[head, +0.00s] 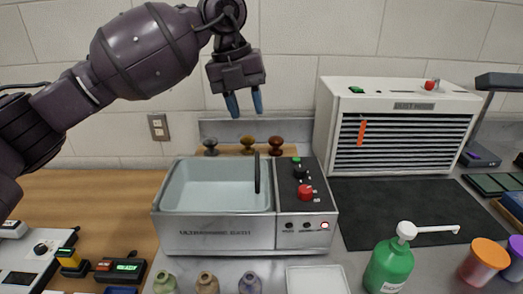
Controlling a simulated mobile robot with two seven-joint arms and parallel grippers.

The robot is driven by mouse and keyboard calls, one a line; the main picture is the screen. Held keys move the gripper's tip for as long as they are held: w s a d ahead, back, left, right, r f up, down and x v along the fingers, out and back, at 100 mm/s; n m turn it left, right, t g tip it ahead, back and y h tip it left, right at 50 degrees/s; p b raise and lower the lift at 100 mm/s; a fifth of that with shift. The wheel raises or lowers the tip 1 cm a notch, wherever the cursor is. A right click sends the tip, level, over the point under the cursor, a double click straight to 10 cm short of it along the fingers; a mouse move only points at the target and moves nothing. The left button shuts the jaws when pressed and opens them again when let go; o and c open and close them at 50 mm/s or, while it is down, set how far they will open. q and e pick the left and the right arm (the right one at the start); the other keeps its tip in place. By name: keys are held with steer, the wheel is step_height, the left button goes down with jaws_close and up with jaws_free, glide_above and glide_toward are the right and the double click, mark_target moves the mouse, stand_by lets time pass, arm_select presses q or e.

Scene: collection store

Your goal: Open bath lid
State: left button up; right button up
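The ultrasonic bath (220,240) is a silver box in the middle of the head view, with a pale basin on its left and a dark control panel (305,190) on its right. The basin's pale inside shows from above. A black upright bar (257,173) stands at the basin's right side; I cannot tell whether it is a lid handle. No lid can be made out clearly. My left gripper (244,103) is above and behind the bath, pointing down, with its two blue fingertips apart and nothing between them. My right gripper is not in view.
Several small knobbed items, one a brown knob (276,146), stand behind the bath. A white louvred unit (400,95) stands back right by a dark mat (400,212). A green pump bottle (388,268), small jars and a white tray (317,281) lie in front.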

mark_target(257, 160)
arm_select(q)
steer(key=shift+n, duration=0.3)
steer(key=x, duration=0.3)
steer(key=b+x, duration=0.1)
steer(key=x, duration=0.6)
steer(key=shift+s+a+f, duration=0.2)
steer(key=shift+s+f, duration=0.1)
steer(key=shift+f, duration=0.15)
steer(key=shift+c, duration=0.2)
jaws_close()
